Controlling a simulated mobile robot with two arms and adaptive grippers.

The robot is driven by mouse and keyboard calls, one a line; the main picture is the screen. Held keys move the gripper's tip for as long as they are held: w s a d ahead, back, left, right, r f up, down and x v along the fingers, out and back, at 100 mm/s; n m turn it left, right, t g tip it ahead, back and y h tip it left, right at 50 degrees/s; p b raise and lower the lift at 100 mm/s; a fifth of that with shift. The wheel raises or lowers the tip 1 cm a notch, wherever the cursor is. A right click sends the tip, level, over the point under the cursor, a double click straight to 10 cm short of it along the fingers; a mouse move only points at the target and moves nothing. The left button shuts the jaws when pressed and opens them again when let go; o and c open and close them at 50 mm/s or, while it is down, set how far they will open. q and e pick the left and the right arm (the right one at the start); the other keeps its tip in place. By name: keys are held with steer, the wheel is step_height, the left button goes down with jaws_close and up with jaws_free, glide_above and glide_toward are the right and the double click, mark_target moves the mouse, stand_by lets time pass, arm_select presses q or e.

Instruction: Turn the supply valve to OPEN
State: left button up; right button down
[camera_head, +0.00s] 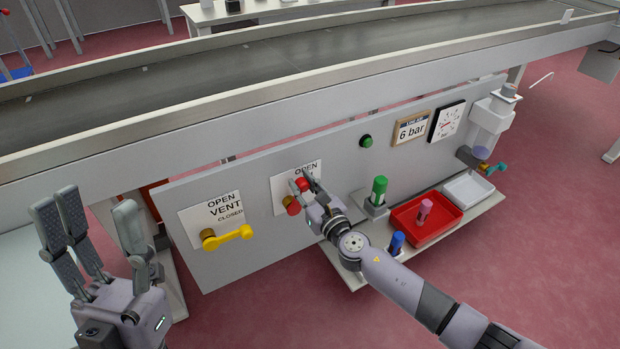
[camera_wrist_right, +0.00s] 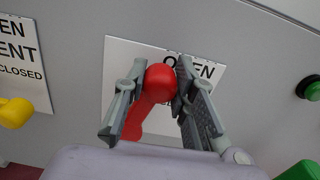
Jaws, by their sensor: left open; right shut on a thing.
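My right gripper (camera_head: 304,181) is shut on the red knob, with one finger on each side (camera_wrist_right: 163,78). My left gripper (camera_head: 92,218) is open and empty at the left, apart from the panel, fingers pointing up.
A yellow vent lever (camera_head: 228,237) points right beside its OPEN/CLOSED plate (camera_head: 211,219). A green button (camera_head: 366,141), a 6 bar sign (camera_head: 411,127) and a gauge (camera_head: 447,121) are at right. Below, a shelf holds a red tray (camera_head: 404,226), a white tray (camera_head: 467,188) and coloured cylinders.

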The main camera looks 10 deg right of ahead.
steer(key=shift+s+a+r+n+p, duration=0.1)
steer(key=shift+s+a+n+p, duration=0.1)
steer(key=shift+a+n+p, duration=0.25)
steer(key=shift+s+a+r+n+p, duration=0.15)
steer(key=shift+a+n+p, duration=0.1)
steer(key=shift+a+n, duration=0.4)
arm_select(q)
steer(key=w+d+f+g+y, duration=0.1)
steer(key=w+f+g, duration=0.3)
steer(key=w, duration=0.4)
steer(key=shift+w+d+f+g+y, duration=0.15)
steer(key=shift+d+f+g+y, duration=0.3)
steer(key=shift+g, duration=0.45)
arm_select(e)
steer(key=shift+s+a+f+n, duration=0.1)
steer(key=shift+n, duration=0.3)
arm_select(q)
steer(key=shift+a+r, duration=0.1)
steer(key=shift+a, duration=0.1)
arm_select(e)
steer(key=c, duration=1.3)
jaws_free()
steer(key=shift+s+f, duration=0.1)
steer(key=shift+s, duration=0.05)
steer(key=v, duration=1.1)
steer(key=shift+s+d, duration=0.2)
steer(key=shift+s, duration=0.15)
